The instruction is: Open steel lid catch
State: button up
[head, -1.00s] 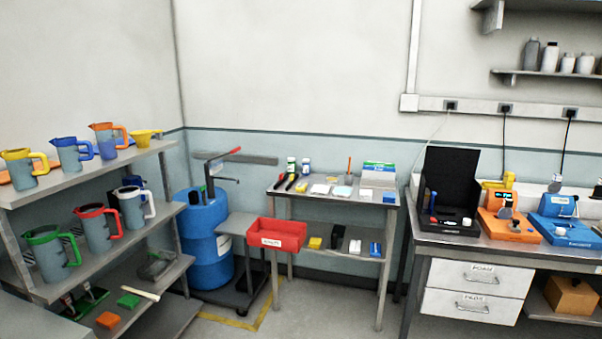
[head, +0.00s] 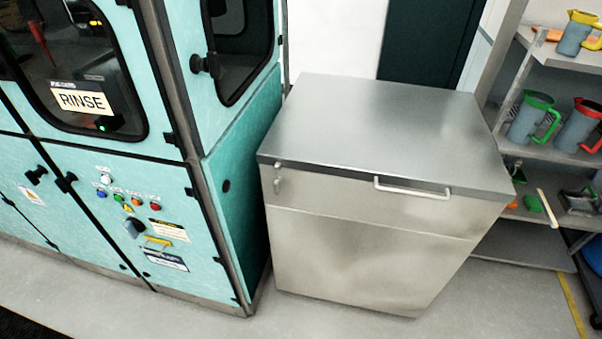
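A steel chest (head: 350,250) stands on the floor in the middle of the head view. Its flat steel lid (head: 390,125) is down. A small steel catch (head: 278,179) sits at the left of the chest's front, just under the lid edge. It is too small to tell whether it is fastened. A pale bar handle (head: 411,188) is on the front edge of the lid, right of the catch. My gripper is not in view.
A teal machine marked RINSE (head: 85,102), with buttons and dark knobs, stands close on the chest's left. A grey shelf (head: 560,150) with colored jugs is on the right. The floor (head: 200,320) in front is clear.

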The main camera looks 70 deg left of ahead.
aim_at(277, 182)
jog(key=u, duration=2.7)
jog(key=i+j+u, duration=0.15)
jog(key=u, duration=0.3)
jog(key=i+u, duration=0.6)
jog(key=u, duration=0.3)
